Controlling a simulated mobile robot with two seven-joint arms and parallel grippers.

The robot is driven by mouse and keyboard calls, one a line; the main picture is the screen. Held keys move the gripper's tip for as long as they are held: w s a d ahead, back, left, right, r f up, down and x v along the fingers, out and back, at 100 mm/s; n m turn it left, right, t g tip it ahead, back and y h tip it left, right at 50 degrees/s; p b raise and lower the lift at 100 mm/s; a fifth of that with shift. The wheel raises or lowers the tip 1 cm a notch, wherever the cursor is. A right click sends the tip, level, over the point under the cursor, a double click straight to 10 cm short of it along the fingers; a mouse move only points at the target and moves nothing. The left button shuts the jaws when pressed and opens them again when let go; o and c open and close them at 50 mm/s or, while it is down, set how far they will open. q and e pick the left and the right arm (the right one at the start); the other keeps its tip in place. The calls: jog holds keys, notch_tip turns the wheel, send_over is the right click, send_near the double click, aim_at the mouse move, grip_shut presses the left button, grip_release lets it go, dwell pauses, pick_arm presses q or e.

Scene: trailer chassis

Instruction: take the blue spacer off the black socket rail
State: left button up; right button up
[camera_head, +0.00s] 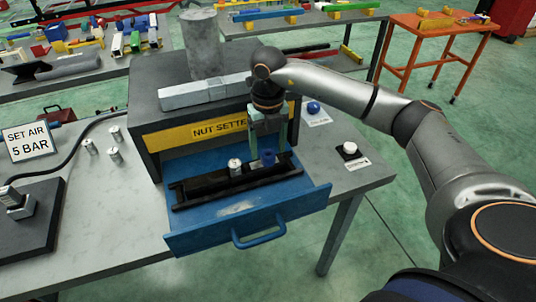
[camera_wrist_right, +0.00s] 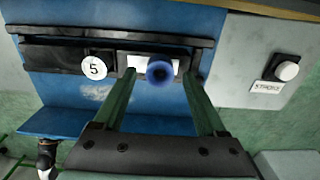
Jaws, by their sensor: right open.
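The blue spacer (camera_head: 269,157) sits upright at the right part of the black socket rail (camera_head: 207,189), which lies in the open blue drawer. My right gripper (camera_head: 268,138) points down over the rail. Its two green fingers are open, one on each side of the spacer, with a gap to it in the wrist view (camera_wrist_right: 159,76). My left gripper is not in view.
The drawer (camera_head: 238,209) juts from a dark cabinet. A white button (camera_head: 350,148) and blue knob (camera_head: 313,107) are to the right.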

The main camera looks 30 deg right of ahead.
jog(key=shift+f, duration=1.05)
grip_shut()
